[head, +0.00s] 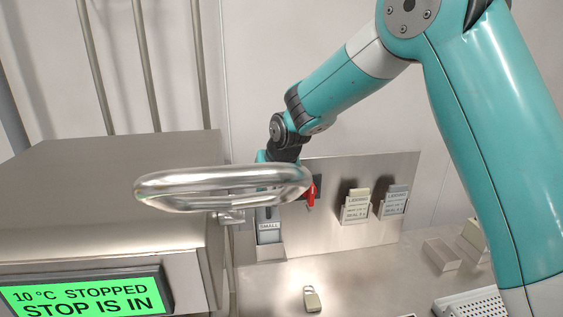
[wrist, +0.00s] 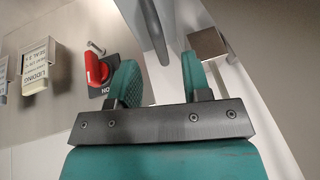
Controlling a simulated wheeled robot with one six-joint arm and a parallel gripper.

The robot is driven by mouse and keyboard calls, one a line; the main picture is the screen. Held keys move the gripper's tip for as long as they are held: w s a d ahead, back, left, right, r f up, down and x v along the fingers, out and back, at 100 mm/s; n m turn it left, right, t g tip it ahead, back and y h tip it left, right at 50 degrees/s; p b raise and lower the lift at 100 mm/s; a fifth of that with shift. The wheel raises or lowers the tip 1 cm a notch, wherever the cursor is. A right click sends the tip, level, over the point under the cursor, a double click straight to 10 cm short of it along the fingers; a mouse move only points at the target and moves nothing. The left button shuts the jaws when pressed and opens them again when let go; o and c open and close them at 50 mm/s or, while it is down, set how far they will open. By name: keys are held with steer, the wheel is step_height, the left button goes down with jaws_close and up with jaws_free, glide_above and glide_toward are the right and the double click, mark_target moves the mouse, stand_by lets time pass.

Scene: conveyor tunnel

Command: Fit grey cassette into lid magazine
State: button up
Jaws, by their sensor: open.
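My gripper (wrist: 158,72) is open in the wrist view, its two teal fingers apart. A dark grey bar with a rounded end shows between and beyond the fingers; I cannot tell if they touch it. In the head view the gripper is mostly hidden behind a shiny metal ring. A grey-topped cassette (head: 398,190) stands in the right-hand labelled holder on the back panel, away from my gripper. A cream one (head: 358,194) stands in the holder left of it, and also shows in the wrist view (wrist: 38,57). I cannot tell which part is the lid magazine.
The metal ring (head: 225,185) stands in front of the panel (head: 330,170). A red switch (head: 311,193) is near my gripper. A pocket marked SMALL (head: 270,240) is below. A tag-like piece (head: 312,299) lies on the bench. The display (head: 85,297) reads "10 °C STOPPED, STOP IS IN".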

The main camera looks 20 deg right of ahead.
steer(key=b+v, duration=0.2)
steer(key=v, duration=1)
steer(key=shift+s+r, duration=0.15)
steer(key=shift+d, duration=0.1)
stand_by(0.4)
